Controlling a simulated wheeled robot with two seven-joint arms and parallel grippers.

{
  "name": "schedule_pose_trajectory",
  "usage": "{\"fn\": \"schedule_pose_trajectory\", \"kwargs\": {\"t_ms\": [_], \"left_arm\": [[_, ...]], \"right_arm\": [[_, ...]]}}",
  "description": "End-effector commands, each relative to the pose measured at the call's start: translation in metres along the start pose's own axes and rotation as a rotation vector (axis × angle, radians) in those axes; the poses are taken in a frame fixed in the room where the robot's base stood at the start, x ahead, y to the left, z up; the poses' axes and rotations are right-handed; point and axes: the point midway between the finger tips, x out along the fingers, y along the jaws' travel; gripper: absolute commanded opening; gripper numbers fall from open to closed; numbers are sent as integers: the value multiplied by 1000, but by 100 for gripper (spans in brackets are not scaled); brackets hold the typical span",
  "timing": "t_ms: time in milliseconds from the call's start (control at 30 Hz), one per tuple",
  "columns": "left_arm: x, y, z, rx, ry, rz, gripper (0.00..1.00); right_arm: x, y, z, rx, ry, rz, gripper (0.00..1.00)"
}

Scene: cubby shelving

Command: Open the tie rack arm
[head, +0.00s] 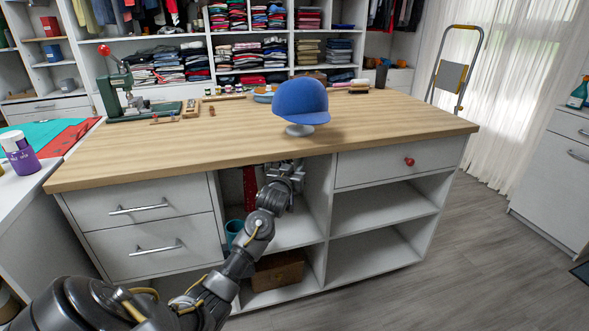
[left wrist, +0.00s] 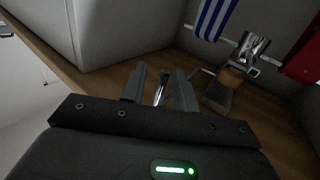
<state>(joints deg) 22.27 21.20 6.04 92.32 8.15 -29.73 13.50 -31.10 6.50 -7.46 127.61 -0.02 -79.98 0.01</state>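My left gripper (head: 284,178) reaches into the upper middle cubby under the tabletop. In the left wrist view its two fingers (left wrist: 161,75) stand apart. A shiny metal piece (left wrist: 161,88) shows between them; I cannot tell whether they touch it or whether it is the tie rack arm's end. A pale rail (left wrist: 283,62) with a metal fitting (left wrist: 251,46) runs at the upper right. A blue-and-white striped tie (left wrist: 213,18) and a red tie (left wrist: 304,62) hang along it. The red tie (head: 250,187) also shows in the head view. My right gripper is out of view.
The wooden tabletop (head: 400,123) lies above the cubby and holds a blue cap (head: 300,101) on a stand. A teal cup (head: 234,232) stands in the cubby, and a brown box (head: 277,270) sits below. Drawers (head: 140,203) flank it at left; open shelves (head: 380,210) are at right.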

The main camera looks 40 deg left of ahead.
Motion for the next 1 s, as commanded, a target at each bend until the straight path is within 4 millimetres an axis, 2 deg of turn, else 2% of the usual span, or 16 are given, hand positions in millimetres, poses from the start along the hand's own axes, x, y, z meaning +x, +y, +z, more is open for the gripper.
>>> {"fn": "schedule_pose_trajectory", "kwargs": {"t_ms": [333, 567, 1000], "left_arm": [[4, 0, 0, 1, -1, 1, 30], [4, 0, 0, 0, -1, 1, 0], [1, 2, 0, -1, -2, 0, 0]], "right_arm": [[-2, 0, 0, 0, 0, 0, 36], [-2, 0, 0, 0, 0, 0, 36], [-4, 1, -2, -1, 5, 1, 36]]}}
